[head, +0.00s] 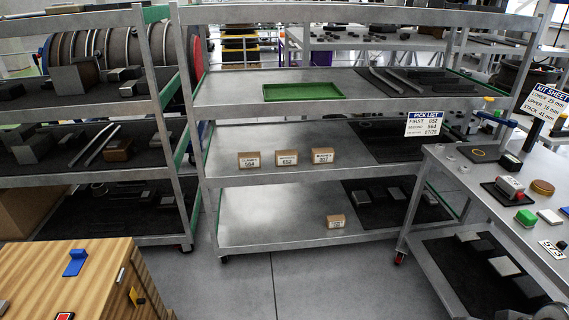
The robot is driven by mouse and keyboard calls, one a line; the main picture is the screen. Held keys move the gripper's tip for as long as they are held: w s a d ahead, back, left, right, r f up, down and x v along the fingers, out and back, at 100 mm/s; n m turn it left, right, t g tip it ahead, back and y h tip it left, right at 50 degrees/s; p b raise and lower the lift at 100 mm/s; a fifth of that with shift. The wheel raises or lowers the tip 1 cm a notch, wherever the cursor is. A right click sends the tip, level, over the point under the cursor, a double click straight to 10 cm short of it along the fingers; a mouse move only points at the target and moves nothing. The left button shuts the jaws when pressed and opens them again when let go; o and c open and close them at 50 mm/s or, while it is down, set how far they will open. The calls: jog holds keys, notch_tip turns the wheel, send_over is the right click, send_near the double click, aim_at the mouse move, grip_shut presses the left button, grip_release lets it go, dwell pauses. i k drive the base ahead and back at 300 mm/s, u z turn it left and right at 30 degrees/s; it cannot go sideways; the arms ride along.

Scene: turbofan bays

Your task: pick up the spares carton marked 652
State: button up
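The spares carton marked 652 (287,158) is a small brown box with a white label. It stands upright on the middle shelf of the central metal rack, between two similar cartons. The left carton (249,160) has a number that looks like 564. The right carton (323,156) has a number too small to read surely. Clear gaps separate the three. Another brown carton (335,222) stands on the bottom shelf, its label unreadable. My gripper is not visible in the head view.
A green tray (303,92) lies on the top shelf. A pick list sign (424,123) hangs at the right, reading 652 first. A cluttered metal bench (455,184) stands at right and a wooden cabinet (30,268) at front left. Floor (290,285) before the rack is clear.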

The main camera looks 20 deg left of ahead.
aim_at(286, 158)
jog(key=u, duration=0.3)
jog(key=i, duration=0.9)
jog(key=u, duration=0.8)
jog(key=i, duration=0.75)
jog(key=u, duration=0.95)
jog(key=i, duration=1.4)
jog(key=u, duration=0.1)
